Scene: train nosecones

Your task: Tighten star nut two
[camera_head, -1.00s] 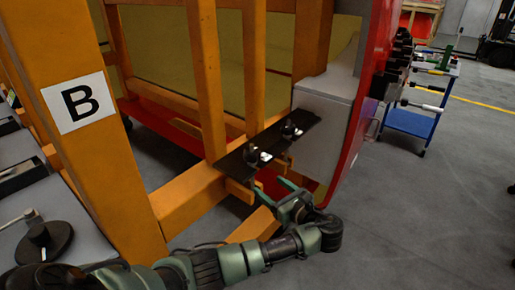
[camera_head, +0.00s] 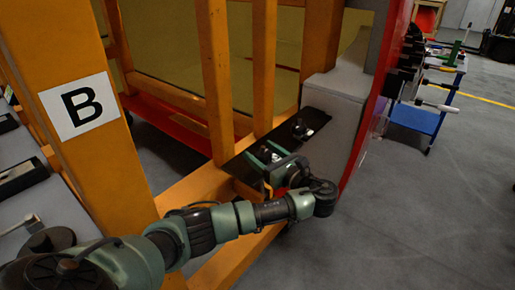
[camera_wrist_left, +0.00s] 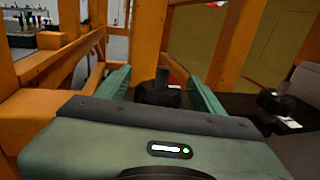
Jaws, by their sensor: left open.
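Two black star nuts sit on a dark flat plate (camera_head: 245,169) fixed to the orange frame. One star nut (camera_head: 302,130) stands near the grey block, clear of my gripper; it also shows at the right of the left wrist view (camera_wrist_left: 275,103). The other star nut (camera_wrist_left: 158,93) is between the green fingers of my left gripper (camera_wrist_left: 160,84), with its stud upright. In the head view my left gripper (camera_head: 267,154) is open over the plate and partly hides this nut. I cannot tell whether the fingers touch it. No number marks either nut.
Orange frame posts (camera_head: 213,80) rise behind the plate. A grey block (camera_head: 335,110) and a red panel (camera_head: 382,90) stand to the right. A blue cart (camera_head: 418,117) with tools is farther right. Open floor lies at the lower right.

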